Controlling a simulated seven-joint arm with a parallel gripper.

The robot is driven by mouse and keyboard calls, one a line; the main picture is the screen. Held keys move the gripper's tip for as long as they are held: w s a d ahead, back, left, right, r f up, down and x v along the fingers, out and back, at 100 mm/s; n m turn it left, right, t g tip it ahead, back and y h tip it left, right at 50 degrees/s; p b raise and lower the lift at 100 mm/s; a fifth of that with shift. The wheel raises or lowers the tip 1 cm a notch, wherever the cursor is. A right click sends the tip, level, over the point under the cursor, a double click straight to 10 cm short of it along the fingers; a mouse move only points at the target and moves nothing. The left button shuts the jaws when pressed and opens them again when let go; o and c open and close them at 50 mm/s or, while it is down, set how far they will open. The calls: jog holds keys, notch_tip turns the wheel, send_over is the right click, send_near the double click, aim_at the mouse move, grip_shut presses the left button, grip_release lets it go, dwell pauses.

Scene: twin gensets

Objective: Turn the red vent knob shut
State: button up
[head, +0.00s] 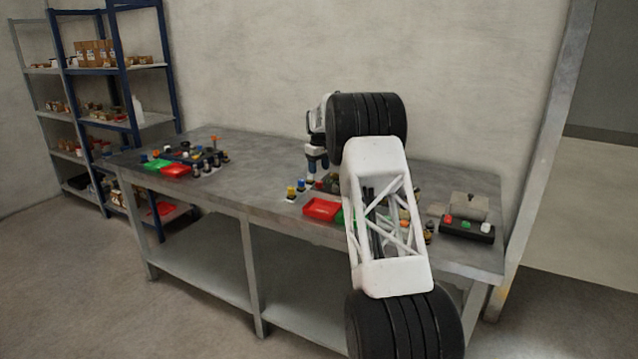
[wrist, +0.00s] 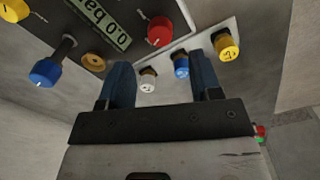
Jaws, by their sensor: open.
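In the wrist view a red knob (wrist: 159,31) with a pale mark sits on a dark panel, beside a display (wrist: 101,22) that appears to read 0.0 and part of a unit. My gripper (wrist: 162,72) is open, its two blue fingers spread and nothing held between them. The red knob lies beyond the fingertips, apart from them. In the head view my gripper (head: 316,164) points down above the right-hand group of parts on the bench. My arm covers part of that group, and I cannot pick out the red knob there for certain.
A white knob (wrist: 148,80), a small blue knob (wrist: 181,66) and a yellow knob (wrist: 227,46) stand close to the fingers. A larger blue knob (wrist: 45,72) is at the left. The bench (head: 262,150) also holds a red tray (head: 322,209) and another group further left.

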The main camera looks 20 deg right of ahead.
aim_at(319, 182)
jog(key=shift+f, duration=3.35)
jog(key=c, duration=0.9)
jog(key=shift+c, duration=0.2)
